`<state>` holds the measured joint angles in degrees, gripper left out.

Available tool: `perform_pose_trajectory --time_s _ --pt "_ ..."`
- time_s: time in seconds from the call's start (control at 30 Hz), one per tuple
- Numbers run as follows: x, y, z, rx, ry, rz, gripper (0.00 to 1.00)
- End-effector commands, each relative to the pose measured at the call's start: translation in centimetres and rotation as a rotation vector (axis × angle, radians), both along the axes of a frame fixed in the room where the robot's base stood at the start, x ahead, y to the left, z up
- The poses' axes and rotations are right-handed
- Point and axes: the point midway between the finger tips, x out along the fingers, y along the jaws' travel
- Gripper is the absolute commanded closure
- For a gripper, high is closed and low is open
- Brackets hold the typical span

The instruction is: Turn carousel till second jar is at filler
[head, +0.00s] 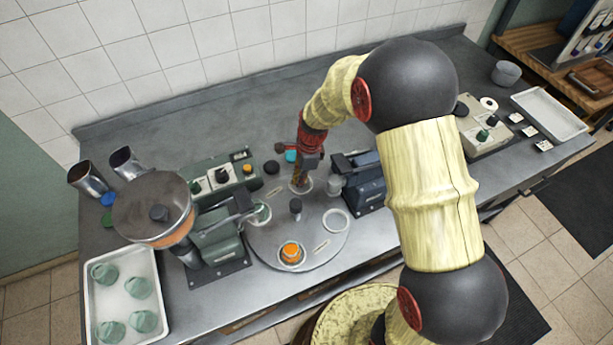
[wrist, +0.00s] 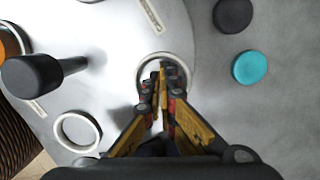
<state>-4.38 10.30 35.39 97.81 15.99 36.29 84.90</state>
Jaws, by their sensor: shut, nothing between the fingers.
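The grey round carousel (head: 318,249) lies mid-bench with a black centre knob (head: 296,206), which also shows in the wrist view (wrist: 45,74). A jar with orange contents (head: 290,251) stands in its near seat. A clear jar (head: 260,214) is at the left side, by the green filler (head: 219,234) with its hopper (head: 158,205). The right seat ring (head: 336,220) is empty. My gripper (head: 300,184) is shut and empty over the far seat; in the wrist view its tips (wrist: 162,72) overlap that white ring (wrist: 190,62). I cannot tell whether they touch it.
A dark blue machine (head: 359,178) stands close right of the carousel. A control box (head: 221,180) is behind left. A teal lid (wrist: 249,67) and a dark lid (wrist: 234,15) lie beyond the carousel. A white tray (head: 154,272) with several jars is at left.

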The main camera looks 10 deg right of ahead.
Motion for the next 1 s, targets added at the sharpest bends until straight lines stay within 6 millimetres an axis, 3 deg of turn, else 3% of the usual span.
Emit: perform_pose_trajectory --time_s 1.0 --pt "0.21 0.89 -0.02 0.000 0.000 0.067 1.00"
